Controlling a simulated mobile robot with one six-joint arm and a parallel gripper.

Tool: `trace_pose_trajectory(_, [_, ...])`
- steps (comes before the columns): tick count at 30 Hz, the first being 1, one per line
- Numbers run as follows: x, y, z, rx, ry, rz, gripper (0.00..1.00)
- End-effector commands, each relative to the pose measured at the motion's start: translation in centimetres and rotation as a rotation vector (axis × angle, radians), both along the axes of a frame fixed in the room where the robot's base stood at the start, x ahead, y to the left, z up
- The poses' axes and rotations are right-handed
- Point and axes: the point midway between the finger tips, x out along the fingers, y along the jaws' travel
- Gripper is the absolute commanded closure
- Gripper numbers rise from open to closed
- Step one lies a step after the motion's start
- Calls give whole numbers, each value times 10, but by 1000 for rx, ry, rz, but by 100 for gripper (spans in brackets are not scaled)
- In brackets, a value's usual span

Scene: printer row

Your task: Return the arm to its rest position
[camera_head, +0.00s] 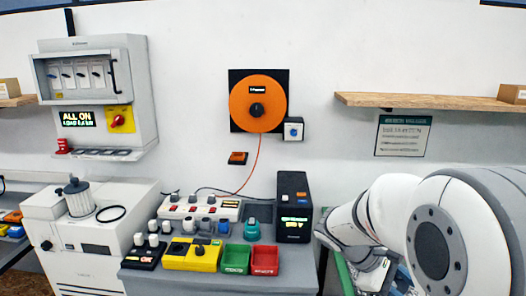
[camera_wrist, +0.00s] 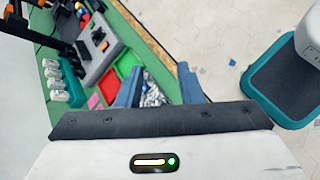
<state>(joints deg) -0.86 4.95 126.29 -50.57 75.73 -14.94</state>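My white arm (camera_head: 385,215) reaches in from the right of the head view, bent, with its wrist low at the right end of the bench. My gripper (camera_wrist: 160,82) shows two blue fingers in the wrist view, spread apart with nothing held between them. Behind the fingers I see small silvery pieces (camera_wrist: 152,97) beside the green work surface. In the head view the fingertips are too hidden by the arm to make out.
A grey bench holds a green tray (camera_head: 236,259), a red tray (camera_head: 265,260), a yellow box (camera_head: 190,255), a power strip (camera_head: 199,207) and a black unit (camera_head: 293,205). A wooden shelf (camera_head: 440,101) juts from the wall above my arm. Open floor (camera_wrist: 215,35) lies right of the work surface.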

Motion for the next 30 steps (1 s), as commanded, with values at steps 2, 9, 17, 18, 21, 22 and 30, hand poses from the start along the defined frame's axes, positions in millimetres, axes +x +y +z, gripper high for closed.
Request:
trace_pose_trajectory(2, [-24, 20, -18, 127, -124, -78, 66])
trace_pose_trajectory(9, [-72, 92, -53, 513, -484, -344, 66])
trace_pose_trajectory(17, [-89, 142, -62, 780, -725, -550, 66])
trace_pose_trajectory(18, [-89, 144, -62, 797, -740, -565, 66])
trace_pose_trajectory(21, [-90, 147, -62, 820, -758, -585, 66])
trace_pose_trajectory(22, [-90, 148, -61, 822, -760, -587, 66])
trace_pose_trajectory(30, [-90, 148, -61, 820, -758, -586, 66])
